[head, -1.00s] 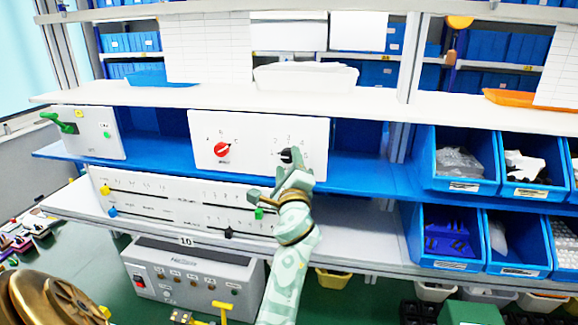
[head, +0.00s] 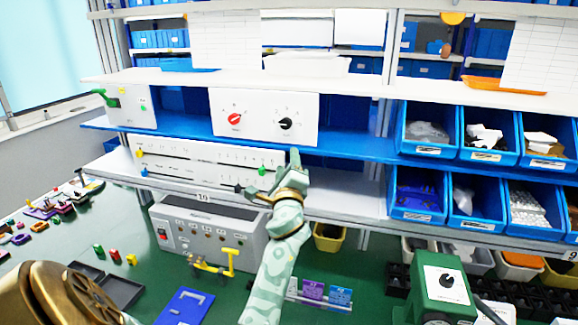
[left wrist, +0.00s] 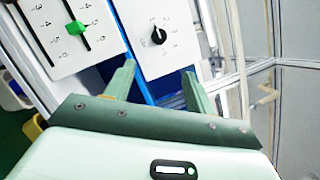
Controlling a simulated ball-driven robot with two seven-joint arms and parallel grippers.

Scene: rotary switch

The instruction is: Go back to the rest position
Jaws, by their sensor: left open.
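A white switch panel (head: 260,108) stands on the blue shelf and carries a red rotary knob (head: 234,118) at left and a black rotary knob (head: 285,123) at right. The black knob (left wrist: 158,36) also shows in the left wrist view, beyond the fingers, with its white mark pointing up and left. My left gripper (head: 269,174) is open and empty, below and in front of the panel, apart from the knob. In the left wrist view its two fingers (left wrist: 159,88) are spread with nothing between them. My right gripper is not in view.
A slider panel (head: 200,162) with a green slider (left wrist: 75,28) lies just behind my left gripper. Blue bins (head: 418,150) fill the right shelves. A grey box (head: 205,232) and a green device (head: 440,285) stand lower down.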

